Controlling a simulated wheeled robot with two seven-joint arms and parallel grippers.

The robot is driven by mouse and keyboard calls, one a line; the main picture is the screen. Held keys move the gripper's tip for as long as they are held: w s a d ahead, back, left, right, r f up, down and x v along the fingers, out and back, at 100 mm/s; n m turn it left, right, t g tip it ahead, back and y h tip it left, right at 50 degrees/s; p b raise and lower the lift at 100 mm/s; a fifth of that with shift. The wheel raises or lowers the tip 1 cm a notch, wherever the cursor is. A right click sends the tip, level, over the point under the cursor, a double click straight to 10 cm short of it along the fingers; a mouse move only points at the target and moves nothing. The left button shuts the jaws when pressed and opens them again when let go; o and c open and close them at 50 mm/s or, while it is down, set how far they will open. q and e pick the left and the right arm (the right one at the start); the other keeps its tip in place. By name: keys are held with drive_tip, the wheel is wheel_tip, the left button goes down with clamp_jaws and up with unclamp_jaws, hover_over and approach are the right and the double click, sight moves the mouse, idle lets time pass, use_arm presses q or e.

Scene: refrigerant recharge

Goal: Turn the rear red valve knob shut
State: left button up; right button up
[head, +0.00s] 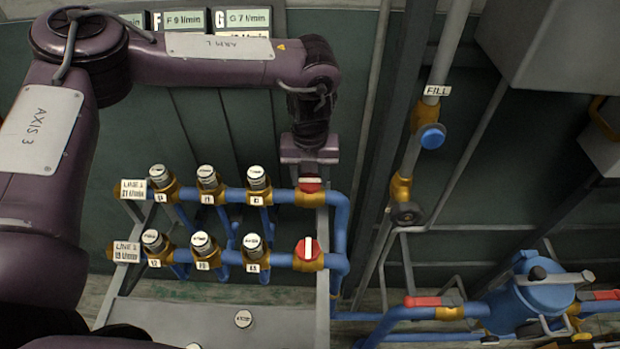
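My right gripper is not in view.
Several white-capped valves (206,179) stand along both pipes, left of the red knobs. A blue vertical pipe (341,225) joins the lines on the right. A round white-topped piece (243,319) lies on the grey bench (280,318). A FILL pipe with a blue knob (432,137) stands further right.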

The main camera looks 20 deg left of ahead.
use_arm(q)
drive_tip(key=shift+c, duration=1.2)
drive_tip(key=shift+r+m, duration=0.1)
drive_tip(key=shift+m, duration=0.3)
drive_tip(key=shift+m+p, duration=0.4)
drive_tip(key=shift+m, duration=1.5)
